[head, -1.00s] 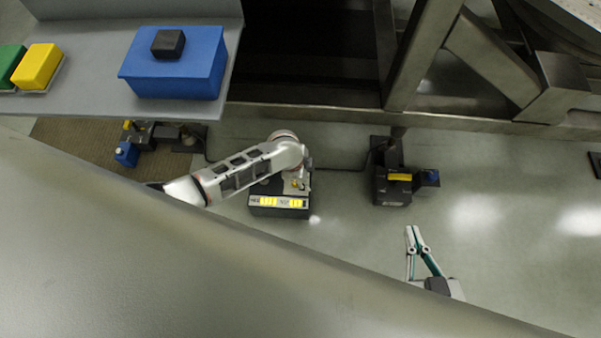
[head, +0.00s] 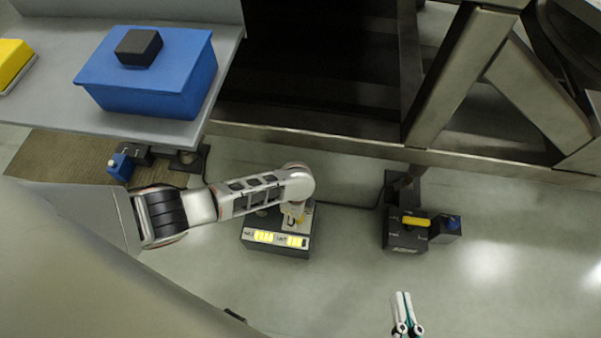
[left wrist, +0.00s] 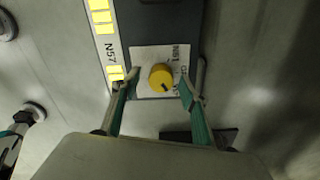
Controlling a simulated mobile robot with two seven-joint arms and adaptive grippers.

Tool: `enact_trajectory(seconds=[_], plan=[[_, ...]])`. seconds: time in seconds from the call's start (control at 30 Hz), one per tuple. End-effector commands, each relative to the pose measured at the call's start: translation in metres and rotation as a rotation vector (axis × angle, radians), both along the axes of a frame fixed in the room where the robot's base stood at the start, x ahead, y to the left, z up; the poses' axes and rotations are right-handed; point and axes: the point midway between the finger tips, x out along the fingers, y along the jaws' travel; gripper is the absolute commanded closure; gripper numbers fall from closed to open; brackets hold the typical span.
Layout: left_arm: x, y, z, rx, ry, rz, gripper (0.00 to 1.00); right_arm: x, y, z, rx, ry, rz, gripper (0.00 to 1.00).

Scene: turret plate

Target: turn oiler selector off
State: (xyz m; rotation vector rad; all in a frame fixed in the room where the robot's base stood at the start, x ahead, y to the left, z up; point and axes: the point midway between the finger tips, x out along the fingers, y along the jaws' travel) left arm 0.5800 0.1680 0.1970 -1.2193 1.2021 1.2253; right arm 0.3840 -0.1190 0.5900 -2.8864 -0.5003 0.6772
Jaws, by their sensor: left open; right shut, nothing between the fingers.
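A round yellow selector knob (left wrist: 161,77) with a dark pointer mark sits on a white label plate (left wrist: 146,58) in the left wrist view. The plate's lettering is only partly legible. My left gripper (left wrist: 160,88) is open, its fingers on either side of the knob with gaps between. In the head view, my left arm covers most of the knob and its plate, on a dark box (head: 277,246) with lit yellow windows. My right gripper (head: 403,303) is shut and empty over the floor at the bottom; it also shows at the left wrist view's left edge (left wrist: 28,115).
Another dark box (head: 406,238) with a yellow handle (head: 416,221) and a blue knob (head: 453,222) stands at right. A grey shelf (head: 60,103) holds a blue bin (head: 150,85). A metal frame (head: 380,147) runs behind. Floor at right is clear.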

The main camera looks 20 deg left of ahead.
Motion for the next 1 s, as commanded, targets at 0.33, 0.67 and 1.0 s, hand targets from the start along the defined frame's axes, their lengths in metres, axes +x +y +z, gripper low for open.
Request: enact_trajectory(seconds=[0.33, 0.67, 1.0], plan=[[0.0026, -0.0006, -0.0058, -0.002, -0.005, 0.000, 0.56, -0.0021, 0.0072, -0.0002, 0.056, 0.011, -0.015, 1.00], [0.0023, -0.0005, -0.0060, -0.002, -0.005, 0.001, 0.94, -0.0021, 0.0073, -0.0004, 0.055, 0.011, -0.015, 1.00], [0.0032, -0.0010, -0.0044, -0.002, -0.006, 0.069, 0.94, 0.0015, 0.0039, 0.0044, 0.027, -0.005, -0.008, 1.00]])
